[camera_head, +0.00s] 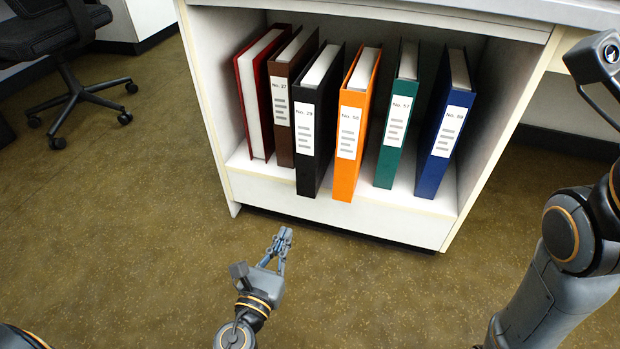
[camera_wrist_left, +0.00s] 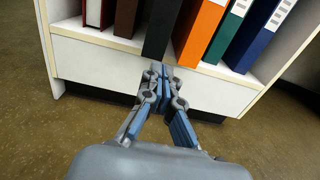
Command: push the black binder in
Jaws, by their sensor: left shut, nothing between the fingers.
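The black binder (camera_head: 307,127) stands upright on the shelf between a brown and an orange binder. Its spine, with a white label, sticks out towards me, at about the shelf's front edge. The lower part of the black binder (camera_wrist_left: 160,30) shows in the left wrist view. My left gripper (camera_head: 284,236) is shut and empty, in front of and below the shelf, apart from the binder. In the left wrist view its closed fingertips (camera_wrist_left: 162,70) are just below the black binder's lower end in the picture. My right gripper is not in view; only the right arm shows.
The orange binder (camera_head: 353,130) also sticks out. The white cabinet (camera_head: 330,215) has side walls and a top. A chair (camera_head: 60,60) stands far left; floor between is clear.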

